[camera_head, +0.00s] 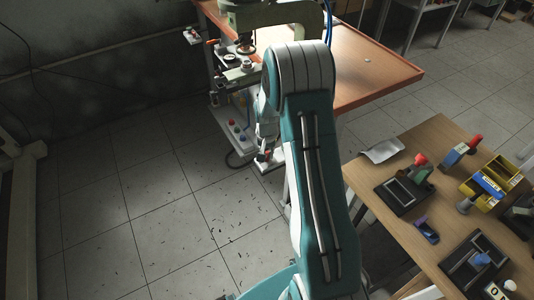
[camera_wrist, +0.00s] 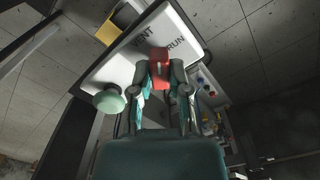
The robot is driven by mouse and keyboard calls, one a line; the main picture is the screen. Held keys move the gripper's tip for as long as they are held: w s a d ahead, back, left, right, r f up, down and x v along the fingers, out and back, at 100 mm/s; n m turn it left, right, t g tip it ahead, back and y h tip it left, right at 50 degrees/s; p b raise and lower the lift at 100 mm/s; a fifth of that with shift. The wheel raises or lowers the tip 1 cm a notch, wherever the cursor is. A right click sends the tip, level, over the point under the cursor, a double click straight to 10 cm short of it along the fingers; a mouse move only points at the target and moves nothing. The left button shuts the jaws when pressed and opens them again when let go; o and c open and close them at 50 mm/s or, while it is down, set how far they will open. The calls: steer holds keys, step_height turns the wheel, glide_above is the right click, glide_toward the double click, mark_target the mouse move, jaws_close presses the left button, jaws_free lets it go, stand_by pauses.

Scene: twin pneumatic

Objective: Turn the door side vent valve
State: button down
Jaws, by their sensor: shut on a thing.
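The vent valve's red handle (camera_wrist: 159,58) shows in the middle of the wrist view, on a white panel (camera_wrist: 112,66) marked VENT and RUN. It stands near the two words; I cannot tell exactly which one it points to. My gripper (camera_wrist: 160,78) is shut on the red handle, with one finger on each side. In the head view my gripper (camera_head: 266,138) is low beside the workbench, at a small white plate with a bit of red, and my own arm hides part of it.
A pale green round knob (camera_wrist: 109,101) sits left of my gripper on the panel. A yellow block (camera_wrist: 108,33) is beyond it. In the head view the orange bench (camera_head: 372,72) stands behind, and a wooden table (camera_head: 390,222) with tools is at right.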

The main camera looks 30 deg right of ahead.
steer(key=n, duration=0.3)
steer(key=shift+n, duration=2.2)
steer(key=c, duration=0.6)
jaws_free()
steer(key=shift+f, duration=0.1)
step_height(320, 180, up, 12)
steer(key=shift+a, duration=0.1)
